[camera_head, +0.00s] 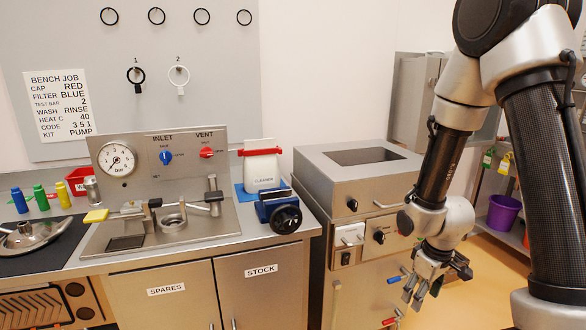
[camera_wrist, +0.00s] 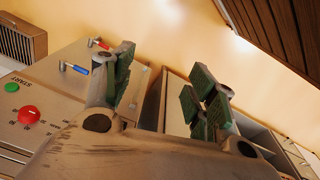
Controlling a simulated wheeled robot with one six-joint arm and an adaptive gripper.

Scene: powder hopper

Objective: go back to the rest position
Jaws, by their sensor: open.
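My gripper (camera_head: 422,290) hangs from the folded arm at the right of the head view, in front of the steel cabinet (camera_head: 355,290). It points downward. In the wrist view my gripper (camera_wrist: 160,95) shows its two green-padded fingers spread apart with nothing between them. Beside it, the cabinet front carries a blue-handled lever (camera_head: 398,278) and a red-handled lever (camera_head: 390,321). In the head view the fingers overlap the area right of these levers; I cannot tell the exact gap.
The bench with the gauge panel (camera_head: 160,165), a blue vise (camera_head: 279,208) and a white cleaner container (camera_head: 262,170) stands at the left. A shelf with a purple bucket (camera_head: 503,213) is behind my arm. Yellow floor (camera_head: 480,285) shows at the right.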

